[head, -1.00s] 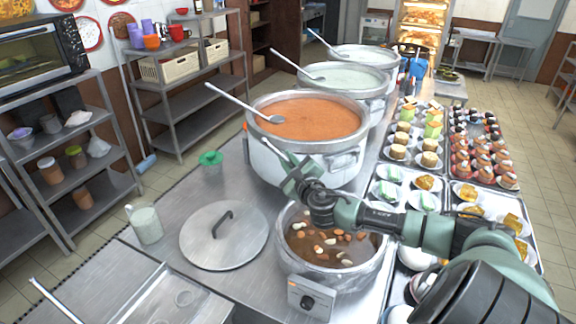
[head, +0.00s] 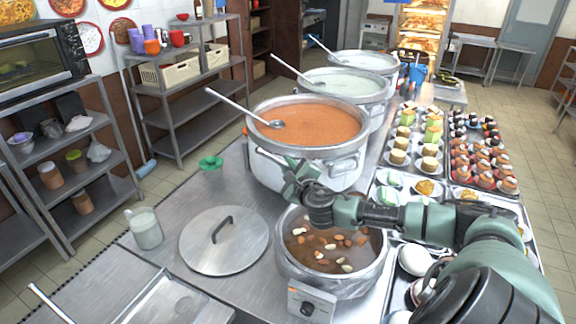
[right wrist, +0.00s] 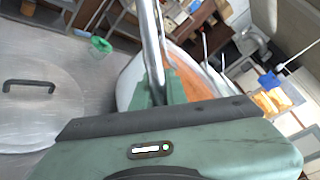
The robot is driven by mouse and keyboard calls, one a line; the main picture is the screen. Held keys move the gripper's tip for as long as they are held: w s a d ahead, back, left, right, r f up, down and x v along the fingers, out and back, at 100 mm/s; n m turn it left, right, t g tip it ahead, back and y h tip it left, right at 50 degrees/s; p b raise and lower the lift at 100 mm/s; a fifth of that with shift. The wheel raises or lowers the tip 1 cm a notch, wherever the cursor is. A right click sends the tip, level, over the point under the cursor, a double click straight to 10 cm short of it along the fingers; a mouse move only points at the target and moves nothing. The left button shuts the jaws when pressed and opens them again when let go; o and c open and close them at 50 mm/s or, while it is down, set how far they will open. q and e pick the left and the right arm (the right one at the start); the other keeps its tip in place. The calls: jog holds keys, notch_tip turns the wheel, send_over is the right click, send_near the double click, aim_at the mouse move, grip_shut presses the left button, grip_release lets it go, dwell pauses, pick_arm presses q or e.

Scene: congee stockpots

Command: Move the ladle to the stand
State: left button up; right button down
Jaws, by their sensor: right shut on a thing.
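My right gripper (head: 292,172) is over the counter, between the large orange-soup pot and the smaller pot of brown stew. It is shut on a ladle, whose shiny metal handle (right wrist: 152,45) rises from the jaws in the right wrist view. The ladle's bowl is not visible. A green, cup-like holder (head: 210,163), perhaps the stand, is on the counter left of the gripper, apart from it. It also shows in the right wrist view (right wrist: 100,46). My left gripper is out of view.
The orange-soup pot (head: 345,165) has another ladle (head: 240,107) resting in it. Two more pots stand behind. The stew pot (head: 290,265) is below my right arm. A lid (head: 200,256) and a glass mug (head: 147,230) lie left. Dessert trays (head: 515,198) fill the right.

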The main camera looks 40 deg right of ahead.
jog(key=shift+w, duration=0.15)
jog(key=w+a+m+g+h, duration=0.1)
jog(key=w+a+m+h, duration=0.35)
jog(key=w, duration=0.85)
notch_tip(320, 180, down, 7)
jog(key=a+n+y+b, duration=0.1)
jog(key=n+b, duration=0.1)
jog(key=b, duration=0.1)
jog(key=shift+w+a+g+b, duration=0.15)
jog(key=shift+a+g+b, duration=0.15)
jog(key=shift+b, duration=0.1)
jog(key=shift+y, duration=0.25)
jog(key=shift+r, duration=0.1)
jog(key=shift+s+d+r+m+t+p, duration=0.2)
jog(key=shift+s+d+r+m+p, duration=0.25)
jog(key=shift+r, duration=0.3)
jog(key=shift+s+d+r+m+t+p, duration=0.2)
jog(key=shift+s+d+r+m, duration=0.1)
jog(key=shift+s+r+m, duration=0.4)
jog(key=shift+s+d+r+m+t+p, duration=0.25)
jog(key=shift+s+d+r, duration=0.15)
jog(key=shift+r, duration=0.45)
